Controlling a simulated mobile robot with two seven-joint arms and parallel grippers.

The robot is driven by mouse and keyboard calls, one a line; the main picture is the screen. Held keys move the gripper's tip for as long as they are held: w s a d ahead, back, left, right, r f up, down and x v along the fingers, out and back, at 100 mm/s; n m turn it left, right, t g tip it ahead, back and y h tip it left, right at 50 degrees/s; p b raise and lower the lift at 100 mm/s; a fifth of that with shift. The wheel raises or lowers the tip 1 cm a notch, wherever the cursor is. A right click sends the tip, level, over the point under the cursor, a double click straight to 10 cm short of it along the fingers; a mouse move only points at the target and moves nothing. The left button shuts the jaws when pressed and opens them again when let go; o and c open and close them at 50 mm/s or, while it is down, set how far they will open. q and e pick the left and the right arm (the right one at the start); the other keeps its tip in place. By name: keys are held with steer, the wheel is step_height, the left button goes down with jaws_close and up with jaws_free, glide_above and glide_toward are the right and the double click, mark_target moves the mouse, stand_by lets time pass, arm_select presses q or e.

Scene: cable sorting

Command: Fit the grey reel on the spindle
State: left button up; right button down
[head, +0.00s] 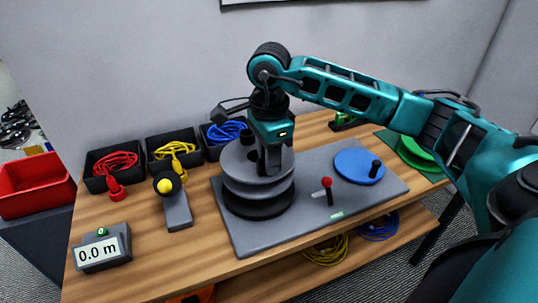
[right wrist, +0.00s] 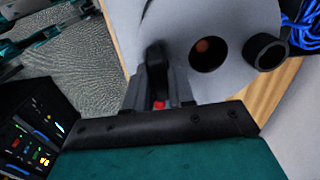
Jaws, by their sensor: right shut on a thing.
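The grey reel (head: 258,192), with two wide flanges, is in the middle of the head view, above a black disc (head: 262,211) on the grey base plate. My right gripper (head: 269,160) points down at its top and is shut on it. In the right wrist view, the fingers (right wrist: 156,82) are at the edge of the reel's grey flange (right wrist: 225,20). The flange has a round dark hole with a small brownish spot inside. The spindle is not clearly visible, and I cannot tell whether the reel is around it. My left gripper is out of view.
The base plate (head: 224,230) carries a red-knobbed lever (head: 328,190) and a blue disc (head: 355,164). Black bins with red (head: 115,163), yellow (head: 176,149) and blue cables (head: 227,131) stand behind. A 0.0 m display (head: 102,250) is at front left.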

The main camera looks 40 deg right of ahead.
steer(key=shift+f+b, duration=0.95)
steer(key=shift+f, duration=0.4)
steer(key=shift+f+b, duration=0.65)
steer(key=shift+f, duration=0.2)
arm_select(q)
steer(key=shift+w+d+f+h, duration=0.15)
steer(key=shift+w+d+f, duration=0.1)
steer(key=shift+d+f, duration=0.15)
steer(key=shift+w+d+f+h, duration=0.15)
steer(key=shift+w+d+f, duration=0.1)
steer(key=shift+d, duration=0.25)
arm_select(e)
steer(key=shift+f, duration=0.2)
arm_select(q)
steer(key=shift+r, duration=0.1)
arm_select(e)
steer(key=c, duration=0.9)
jaws_free()
